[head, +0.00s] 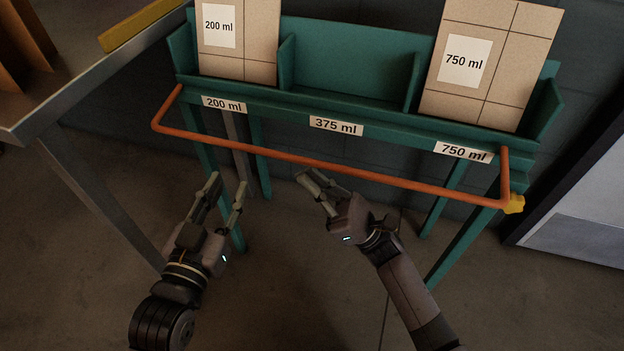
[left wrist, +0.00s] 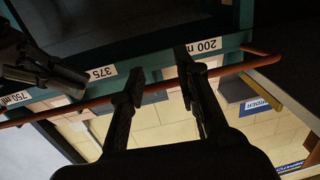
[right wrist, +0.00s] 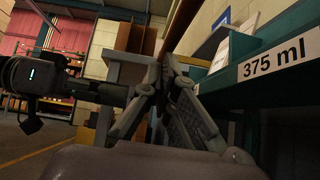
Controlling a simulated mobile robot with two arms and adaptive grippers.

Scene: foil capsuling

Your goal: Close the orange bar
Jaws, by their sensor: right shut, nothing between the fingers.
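The orange bar (head: 330,163) runs across the front of the green rack, standing out from it, with bent ends at the left and right. It also crosses the left wrist view (left wrist: 160,87). A yellow piece (head: 515,204) sits at its right end. My left gripper (head: 223,186) is open and empty, below and in front of the bar's left part. My right gripper (head: 310,178) is shut and empty, just below the middle of the bar; I cannot tell whether it touches the bar. In the right wrist view, its fingers (right wrist: 165,75) come together.
The green rack (head: 350,67) has three bays labelled 200 ml, 375 ml and 750 ml. Boxes stand in the left bay (head: 237,50) and right bay (head: 500,60); the middle bay is empty. A metal table (head: 85,75) stands at the left. The floor in front is clear.

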